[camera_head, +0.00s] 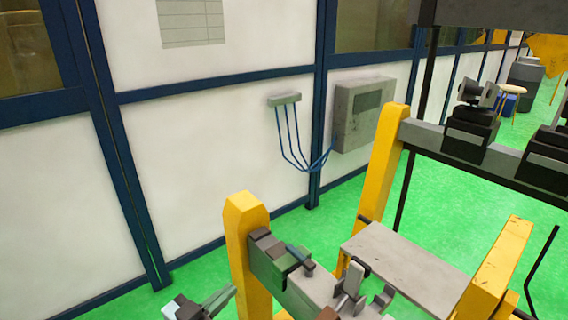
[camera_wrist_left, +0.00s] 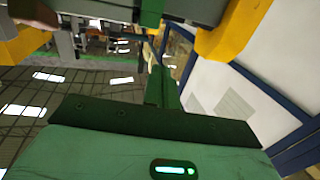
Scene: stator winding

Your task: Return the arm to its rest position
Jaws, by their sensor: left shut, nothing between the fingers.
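My left gripper (camera_head: 203,304) shows at the bottom of the head view, left of the nearest yellow post. It is shut and empty, and its arm is mostly below the frame. In the left wrist view the green wrist body fills the bottom, and the shut fingers (camera_wrist_left: 162,86) reach up the middle. My right gripper is in neither view.
A yellow post (camera_head: 247,245) and a grey rail with clamps (camera_head: 290,277) stand right of the left gripper. A grey plate (camera_head: 405,262) lies behind the rail. A white wall panel (camera_head: 180,170) is behind. Green floor (camera_head: 345,205) shows between.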

